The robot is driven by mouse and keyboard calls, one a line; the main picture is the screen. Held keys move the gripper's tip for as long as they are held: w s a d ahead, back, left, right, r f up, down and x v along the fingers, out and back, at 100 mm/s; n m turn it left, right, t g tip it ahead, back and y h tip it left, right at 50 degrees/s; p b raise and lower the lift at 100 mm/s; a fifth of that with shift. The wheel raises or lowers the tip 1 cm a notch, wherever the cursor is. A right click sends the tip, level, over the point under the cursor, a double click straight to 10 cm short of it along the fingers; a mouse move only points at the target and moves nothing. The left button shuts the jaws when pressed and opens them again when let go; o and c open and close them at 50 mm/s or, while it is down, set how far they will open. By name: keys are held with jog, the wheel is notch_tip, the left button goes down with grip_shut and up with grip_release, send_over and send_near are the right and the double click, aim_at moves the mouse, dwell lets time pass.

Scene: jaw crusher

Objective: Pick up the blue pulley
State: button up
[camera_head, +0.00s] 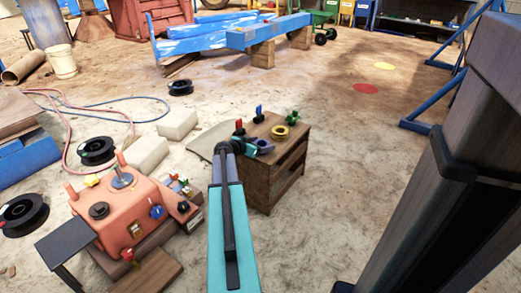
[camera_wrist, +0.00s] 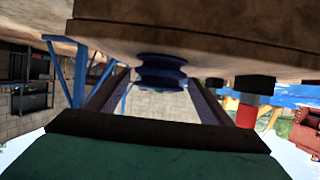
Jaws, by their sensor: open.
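The blue pulley (camera_wrist: 161,72) is a dark blue grooved wheel, upright on its base on the cabinet's wooden top (camera_wrist: 200,40). The wrist view appears upside down, with that top along the upper edge. My gripper (camera_wrist: 158,84) is open, its two fingers pointing at the pulley from left and right. The pulley appears in line with the gap between the fingertips; I cannot tell whether they touch it. In the head view my gripper (camera_head: 253,149) is at the near left edge of the cabinet, with the blue pulley (camera_head: 265,146) partly hidden there.
A red cylinder (camera_wrist: 247,112) shows right of the pulley in the wrist view. An orange machine (camera_head: 125,205) stands left.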

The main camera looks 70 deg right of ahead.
dwell(0.4)
jog(key=c, duration=1.4)
jog(key=shift+r, duration=0.1)
jog(key=shift+r+p, duration=0.45)
jog(key=shift+r, duration=0.3)
notch_tip(320, 180, up, 2)
jog(key=shift+r+p, duration=0.15)
jog(key=shift+p, duration=0.45)
jog(key=s+a+p, duration=0.1)
jog(key=s+a, duration=0.1)
jog(key=a, duration=0.3)
jog(key=s+a, duration=0.2)
jog(key=a, duration=0.3)
jog(key=s+a+r+p, duration=0.1)
jog(key=a, duration=0.4)
jog(key=shift+s+p, duration=0.35)
jog(key=shift+s, duration=0.05)
